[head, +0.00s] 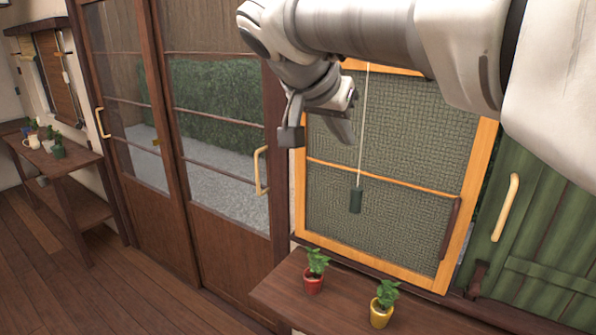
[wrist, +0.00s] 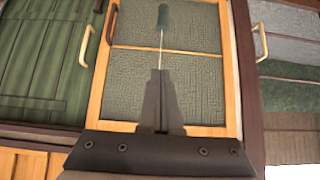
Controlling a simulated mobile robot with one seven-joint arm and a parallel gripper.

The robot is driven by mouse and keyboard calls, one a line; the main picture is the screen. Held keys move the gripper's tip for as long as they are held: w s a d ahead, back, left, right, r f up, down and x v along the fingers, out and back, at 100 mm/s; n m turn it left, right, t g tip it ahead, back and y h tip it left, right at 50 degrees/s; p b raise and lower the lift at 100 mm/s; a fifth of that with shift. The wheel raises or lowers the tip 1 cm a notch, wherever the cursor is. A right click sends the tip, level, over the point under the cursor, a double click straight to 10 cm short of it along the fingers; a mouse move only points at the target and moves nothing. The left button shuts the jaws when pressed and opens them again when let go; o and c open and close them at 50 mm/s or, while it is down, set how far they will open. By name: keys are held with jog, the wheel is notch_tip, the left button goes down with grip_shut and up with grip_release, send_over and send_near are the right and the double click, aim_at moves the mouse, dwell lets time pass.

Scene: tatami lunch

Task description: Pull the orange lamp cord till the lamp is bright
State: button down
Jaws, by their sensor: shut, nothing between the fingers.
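No lamp and no clearly orange cord show in either view. A thin pale cord (head: 363,115) hangs in front of an orange-framed screen window, with a dark green weight (head: 356,200) at its lower end. My gripper (head: 318,138) is shut and empty, beside the cord on its left in the head view and above the weight. In the wrist view the cord (wrist: 161,48) runs from the green weight (wrist: 163,16) to behind my shut fingertips (wrist: 160,73). I cannot tell whether they touch it. The cord's top is hidden behind my arm.
A wooden shelf (head: 272,290) under the window holds a red-potted plant (head: 313,281) and a yellow-potted plant (head: 382,310). Glazed sliding doors (head: 180,150) stand left, a green shutter (head: 535,225) right. A side table (head: 75,163) with small pots stands far left. The floor (head: 60,285) is clear.

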jog(key=shift+f, duration=0.1)
send_over(355, 199)
notch_tip(355, 199, down, 7)
jog(key=f, duration=0.4)
jog(key=shift+s+a+p, duration=0.2)
jog(key=shift+s+p, duration=0.05)
jog(key=shift+p, duration=0.1)
notch_tip(355, 199, down, 4)
jog(key=b, duration=0.5)
jog(key=shift+f, duration=0.1)
